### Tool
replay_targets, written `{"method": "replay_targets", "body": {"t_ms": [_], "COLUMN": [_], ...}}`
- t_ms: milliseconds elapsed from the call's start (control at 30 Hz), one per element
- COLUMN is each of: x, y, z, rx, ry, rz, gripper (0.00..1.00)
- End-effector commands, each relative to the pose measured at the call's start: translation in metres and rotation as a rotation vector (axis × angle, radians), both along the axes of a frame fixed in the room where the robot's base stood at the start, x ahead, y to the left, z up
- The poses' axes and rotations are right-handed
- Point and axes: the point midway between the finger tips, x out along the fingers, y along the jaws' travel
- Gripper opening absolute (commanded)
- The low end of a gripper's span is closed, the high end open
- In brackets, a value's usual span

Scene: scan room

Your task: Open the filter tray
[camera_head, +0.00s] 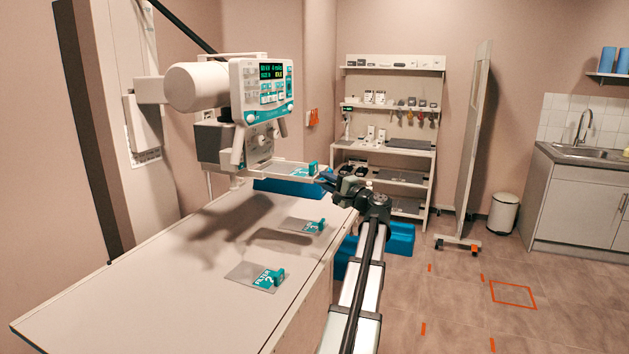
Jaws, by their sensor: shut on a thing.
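The filter tray (268,168) sticks out to the right from under the X-ray tube head (262,105), above the table. A plate with a teal handle (311,168) sits at the tray's outer end. My gripper (322,179) is at that outer end, shut on the tray's front; the fingers are small and dark, and the exact grip is hard to see. My arm reaches up to it from the bottom of the view.
Two grey filter plates with teal handles, a near one (252,276) and a farther one (298,224), lie on the white table (150,290). Blue boxes (400,238) stand right of the table. Shelves (395,150) and a screen (474,140) stand behind. Floor at right is mostly clear.

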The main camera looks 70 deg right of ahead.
Motion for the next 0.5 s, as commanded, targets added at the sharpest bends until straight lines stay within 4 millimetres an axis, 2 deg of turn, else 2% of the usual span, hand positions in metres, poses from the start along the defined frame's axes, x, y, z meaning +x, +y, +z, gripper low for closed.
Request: {"method": "replay_targets", "body": {"t_ms": [33, 500], "x": [-0.0046, -0.0086], "y": [-0.0026, -0.0027], "z": [0.0069, 0.0067], "rx": [-0.001, -0.001], "ry": [-0.019, -0.019], "rz": [-0.005, -0.003], "gripper": [0.0, 0.0]}}
